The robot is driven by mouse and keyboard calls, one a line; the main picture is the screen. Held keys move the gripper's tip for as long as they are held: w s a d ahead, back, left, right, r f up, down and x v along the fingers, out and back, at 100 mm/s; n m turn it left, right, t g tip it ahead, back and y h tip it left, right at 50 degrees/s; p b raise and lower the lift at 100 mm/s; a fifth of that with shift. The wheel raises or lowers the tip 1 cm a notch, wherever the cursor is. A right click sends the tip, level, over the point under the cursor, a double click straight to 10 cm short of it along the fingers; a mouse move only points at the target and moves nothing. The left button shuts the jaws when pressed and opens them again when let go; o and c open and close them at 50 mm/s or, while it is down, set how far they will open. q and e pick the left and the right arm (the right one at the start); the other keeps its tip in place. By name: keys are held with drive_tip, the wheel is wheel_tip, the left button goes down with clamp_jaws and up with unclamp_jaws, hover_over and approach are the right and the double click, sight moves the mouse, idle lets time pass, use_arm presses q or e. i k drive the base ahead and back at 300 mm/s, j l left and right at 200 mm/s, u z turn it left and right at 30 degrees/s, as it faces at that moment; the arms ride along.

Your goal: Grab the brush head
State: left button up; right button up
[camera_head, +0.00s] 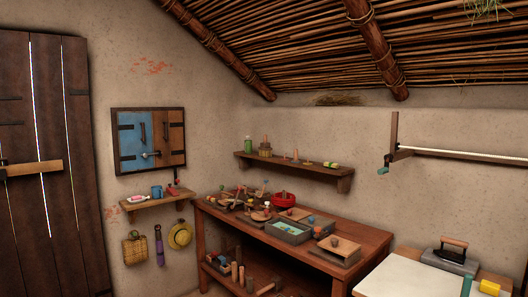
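I cannot make out a brush head for certain; many items in the room are too small to tell apart. Several small items crowd the long wooden table (370,243) against the back wall, including a red bowl (285,200) and a grey tray (289,233) with light pieces in it. More small items stand on the wall shelf (293,167) above. Neither of my grippers is in view.
A plank door (45,150) stands at the left. A small shelf (155,201) with a blue mug (156,192) hangs below a blue and brown shuttered panel (150,141). A white-topped surface (415,279) with a flat iron (450,252) is at the lower right.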

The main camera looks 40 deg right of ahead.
sight(265, 150)
drive_tip(key=i+l+z, duration=0.25)
drive_tip(key=i, duration=0.7)
drive_tip(key=i+z, duration=0.3)
drive_tip(key=i, duration=0.65)
drive_tip(key=i+j+z, duration=0.15)
drive_tip(key=i+z, duration=0.3)
drive_tip(key=i+j+z, duration=0.4)
drive_tip(key=i, duration=0.2)
drive_tip(key=i+j+z, duration=0.9)
drive_tip(key=j, duration=0.15)
drive_tip(key=i+j+z, duration=0.25)
drive_tip(key=j+z, duration=0.2)
drive_tip(key=j, duration=0.3)
